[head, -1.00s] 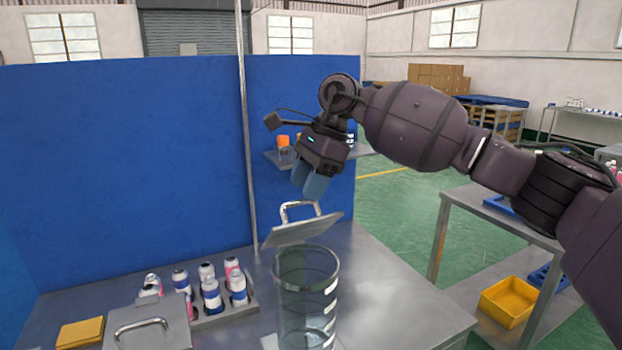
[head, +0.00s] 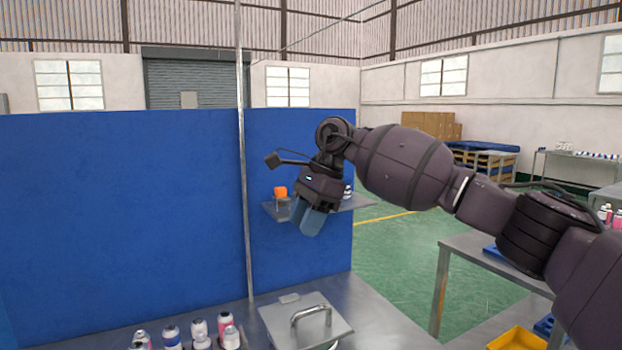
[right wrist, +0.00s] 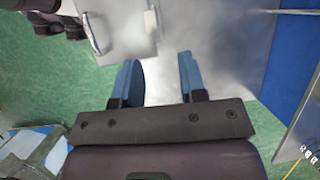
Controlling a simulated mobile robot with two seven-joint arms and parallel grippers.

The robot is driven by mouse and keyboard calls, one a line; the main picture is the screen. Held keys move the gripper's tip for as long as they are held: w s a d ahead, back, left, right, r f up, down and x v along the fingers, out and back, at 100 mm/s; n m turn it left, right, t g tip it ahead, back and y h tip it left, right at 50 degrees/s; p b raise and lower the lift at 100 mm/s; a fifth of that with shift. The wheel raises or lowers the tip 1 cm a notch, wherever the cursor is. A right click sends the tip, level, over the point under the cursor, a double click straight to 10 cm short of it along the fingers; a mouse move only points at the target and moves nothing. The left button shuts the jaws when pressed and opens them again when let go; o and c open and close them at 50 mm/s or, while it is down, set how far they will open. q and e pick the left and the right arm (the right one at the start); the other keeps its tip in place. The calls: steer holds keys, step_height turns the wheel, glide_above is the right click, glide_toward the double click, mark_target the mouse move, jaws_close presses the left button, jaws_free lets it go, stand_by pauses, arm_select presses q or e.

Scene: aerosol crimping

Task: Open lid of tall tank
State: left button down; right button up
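The tall tank's square metal lid (head: 280,318) with its bar handle (head: 311,314) lies at the bottom of the head view. It appears flat over the tank's top; a sliver of rim shows at its lower edge, and the tank's body is out of frame. The lid (right wrist: 122,42) and handle (right wrist: 92,35) also show at the top of the right wrist view. My right gripper (head: 304,217) is above and behind the lid, clear of the handle. Its blue fingers (right wrist: 160,78) are apart with nothing between them. My left gripper is not in view.
Several spray cans (head: 199,332) stand left of the lid. A blue partition (head: 120,220) rises behind the metal table (head: 385,320). A small shelf (head: 350,202) with an orange-topped item (head: 281,192) is behind my gripper. A side table (head: 470,243) stands right.

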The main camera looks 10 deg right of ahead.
steer(key=w+d+r+p, duration=0.1)
steer(key=w+r+p, duration=0.4)
steer(key=r+p, duration=0.1)
steer(key=shift+w+d+r, duration=0.15)
steer(key=shift+d+r, duration=0.15)
stand_by(0.9)
steer(key=shift+p, duration=0.35)
steer(key=v, duration=1.1)
steer(key=shift+f, duration=0.1)
